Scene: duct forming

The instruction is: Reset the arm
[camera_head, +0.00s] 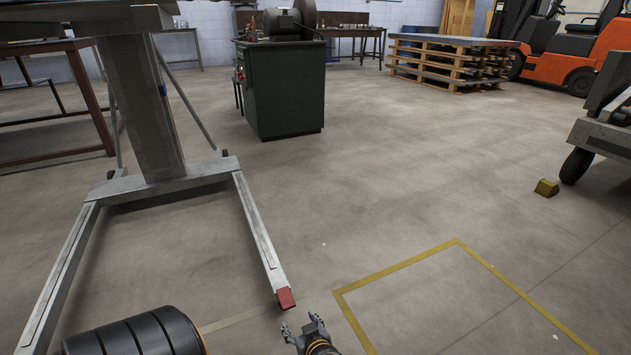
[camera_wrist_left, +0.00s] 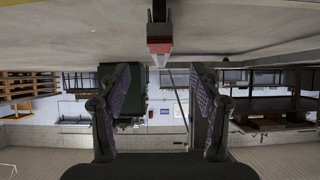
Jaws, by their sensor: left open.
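My left gripper (camera_head: 302,324) shows at the bottom middle of the head view, low over the concrete floor. Its two fingers are spread apart with nothing between them. In the left wrist view the open fingers of the left gripper (camera_wrist_left: 155,105) stand on either side of an empty gap, and the room appears upside down. A dark rounded part with an orange edge, likely my arm, shows at the bottom left of the head view. My right gripper is not in view.
A grey metal stand (camera_head: 262,235) has a red-tipped leg (camera_head: 286,298) close to my left gripper. A green cabinet (camera_head: 283,90), stacked pallets (camera_head: 445,65) and an orange forklift (camera_head: 600,50) stand farther back. A wheeled cart (camera_head: 600,135) and yellow block (camera_head: 546,187) are at right. The middle floor is clear.

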